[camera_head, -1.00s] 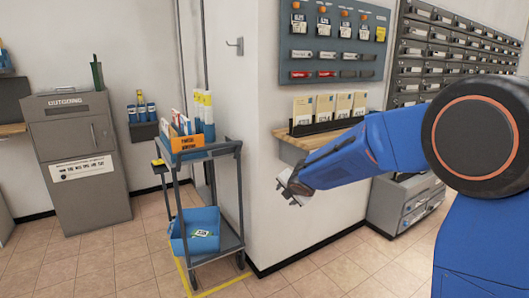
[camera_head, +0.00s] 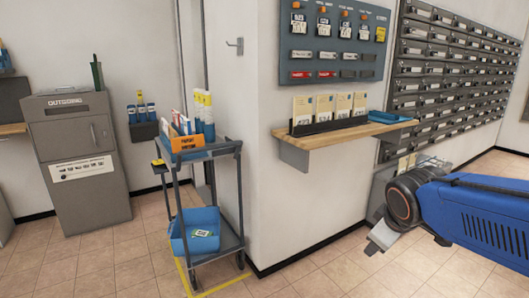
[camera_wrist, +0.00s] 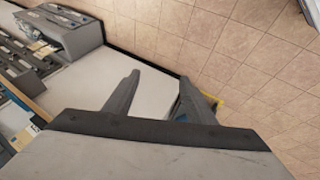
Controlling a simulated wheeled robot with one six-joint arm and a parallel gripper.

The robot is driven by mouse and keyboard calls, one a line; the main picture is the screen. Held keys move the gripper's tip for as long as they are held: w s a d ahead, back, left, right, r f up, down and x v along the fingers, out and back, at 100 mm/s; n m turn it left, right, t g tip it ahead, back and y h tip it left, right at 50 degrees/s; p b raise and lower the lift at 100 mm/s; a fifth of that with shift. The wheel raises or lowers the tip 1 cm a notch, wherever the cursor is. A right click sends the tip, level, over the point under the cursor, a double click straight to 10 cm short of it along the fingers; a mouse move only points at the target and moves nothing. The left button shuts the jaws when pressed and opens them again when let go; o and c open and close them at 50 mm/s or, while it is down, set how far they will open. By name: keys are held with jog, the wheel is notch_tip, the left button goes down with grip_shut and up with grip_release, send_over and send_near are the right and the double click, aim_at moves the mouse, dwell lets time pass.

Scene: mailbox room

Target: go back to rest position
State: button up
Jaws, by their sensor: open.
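My arm reaches in from the right edge in the head view. My gripper (camera_head: 379,240) hangs in free air, in front of the corner wall and below the wooden shelf. In the wrist view my gripper (camera_wrist: 158,92) shows two fingers standing well apart, with nothing between them. The white wall and tiled floor show beyond the fingers. Nothing is held.
The cart (camera_head: 243,200) with a blue bin (camera_head: 180,240) stands left of the corner. The wooden shelf (camera_head: 345,139) holds several cards and a blue tray (camera_head: 388,117). Mailboxes (camera_head: 455,75) line the right wall. The floor (camera_head: 340,265) ahead is clear.

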jog(key=s+f+m, duration=0.2)
jog(key=s+m, duration=0.1)
jog(key=s, duration=0.5)
jog(key=s+f+m+g+y, duration=0.1)
jog(key=s+m, duration=0.3)
jog(key=s, duration=0.4)
jog(key=shift+a+f+g, duration=0.25)
jog(key=shift+f+g, duration=0.05)
jog(key=shift+f, duration=0.2)
jog(key=shift+s, duration=0.1)
